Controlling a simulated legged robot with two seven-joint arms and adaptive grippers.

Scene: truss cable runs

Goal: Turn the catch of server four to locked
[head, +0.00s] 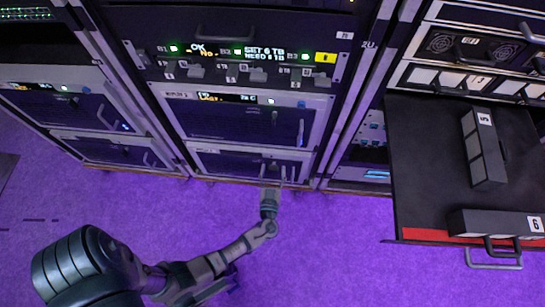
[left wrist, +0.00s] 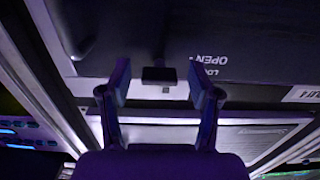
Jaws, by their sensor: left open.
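A server front with a small black catch (left wrist: 159,75) fills much of the left wrist view. The words OPEN and a partly hidden LOC… (left wrist: 208,64), printed upside down there, stand right of the catch. My left gripper (left wrist: 160,82) is open, with one finger on each side of the catch; I cannot tell whether either touches it. In the head view my left gripper (head: 276,175) reaches the lowest server front (head: 238,164) of the middle rack and hides part of its lower right. The catch's exact setting is too dark to tell. My right gripper is not in view.
Above stands another server (head: 240,120) with a lit display, and a panel of several small grey levers (head: 232,72). At right, a black shelf (head: 420,160) sticks out, bearing numbered modules (head: 485,150). The purple floor (head: 350,260) in front is clear.

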